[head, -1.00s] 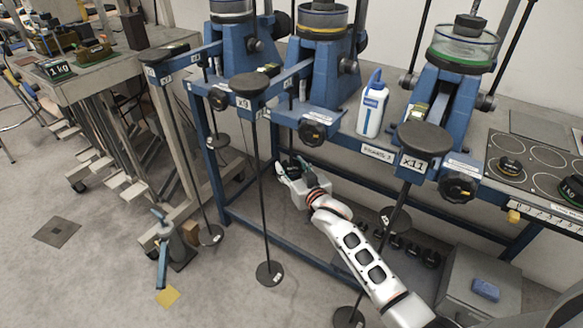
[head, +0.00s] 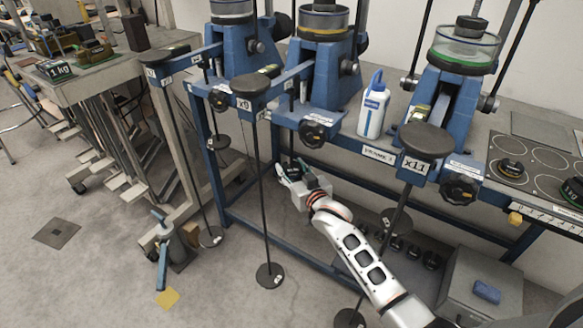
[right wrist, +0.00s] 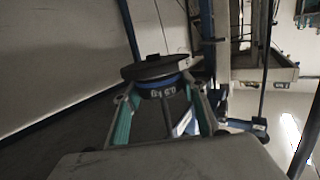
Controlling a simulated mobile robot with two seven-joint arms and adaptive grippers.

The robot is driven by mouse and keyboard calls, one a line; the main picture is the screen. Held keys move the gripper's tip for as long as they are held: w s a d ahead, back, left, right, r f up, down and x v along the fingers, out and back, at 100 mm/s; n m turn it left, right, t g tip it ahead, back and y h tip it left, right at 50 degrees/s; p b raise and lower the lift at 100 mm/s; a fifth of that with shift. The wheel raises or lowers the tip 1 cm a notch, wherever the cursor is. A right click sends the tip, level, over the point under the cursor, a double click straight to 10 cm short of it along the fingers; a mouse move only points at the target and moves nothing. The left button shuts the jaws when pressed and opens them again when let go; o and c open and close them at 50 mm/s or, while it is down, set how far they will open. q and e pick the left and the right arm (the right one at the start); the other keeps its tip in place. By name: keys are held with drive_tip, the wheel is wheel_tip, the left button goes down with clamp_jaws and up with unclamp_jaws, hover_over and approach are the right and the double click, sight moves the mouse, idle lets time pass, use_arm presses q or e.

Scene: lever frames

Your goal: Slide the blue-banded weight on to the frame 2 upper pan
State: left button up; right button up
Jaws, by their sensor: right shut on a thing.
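My right gripper (head: 284,171) is below the bench edge behind the hanging rod of the x9 lever. In the right wrist view its fingers (right wrist: 160,100) are shut on the blue-banded weight (right wrist: 157,92), a dark piece with a blue stripe and white marking. A wide dark disc (right wrist: 155,67) lies right beyond the weight, with a thin rod above it. It looks like the frame 2 upper pan. I cannot tell whether the weight rests on it. In the head view the weight is mostly hidden by the gripper. My left gripper is not in view.
The x9 rod ends in a low disc (head: 270,275) near the floor. The blue frame 3 lever (head: 428,140) and its hanging disc (head: 396,220) stand to the right. A white bottle (head: 373,108) is on the bench. A grey box (head: 480,280) stands below it.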

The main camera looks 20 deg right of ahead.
idle(0.4)
drive_tip(key=o, duration=1.3)
drive_tip(key=shift+c, duration=0.2)
drive_tip(key=shift+o, duration=0.6)
drive_tip(key=shift+f, duration=0.1)
drive_tip(key=shift+f, duration=0.15)
